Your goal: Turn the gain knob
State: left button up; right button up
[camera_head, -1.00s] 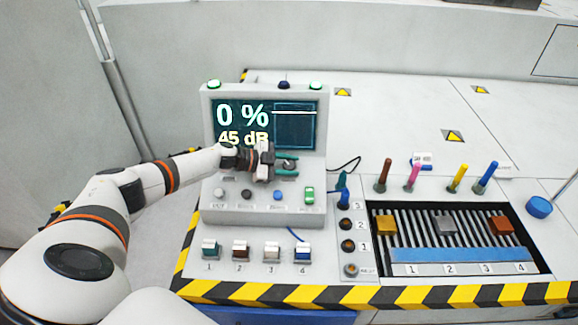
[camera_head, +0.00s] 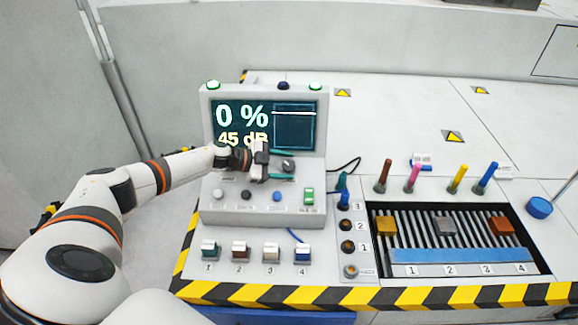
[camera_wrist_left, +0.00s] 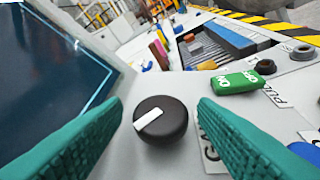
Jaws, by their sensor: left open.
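The gain knob (camera_head: 288,166) is a round black knob on the sloped front of the grey console, below the right part of the screen. In the left wrist view the knob (camera_wrist_left: 160,121) has a white pointer line slanting to the lower left. My left gripper (camera_head: 282,165) is open, with one teal finger on each side of the knob. Clear gaps show between both fingers and the knob in the wrist view. The console screen (camera_head: 240,125) reads 0 % and 45 dB. My right gripper is out of view.
A green switch (camera_head: 309,196) and a blue button (camera_head: 277,196) sit below the knob. To the right are a ribbed tray (camera_head: 455,270) with coloured blocks and several upright coloured probes (camera_head: 458,178).

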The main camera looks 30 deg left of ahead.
pick_arm(q)
jog(key=b+v, duration=0.1)
jog(key=v, duration=0.8)
jog(key=shift+s+a, duration=0.2)
jog(key=shift+s, duration=0.05)
jog(key=shift+s+a+r, duration=0.2)
jog(key=shift+r, duration=0.1)
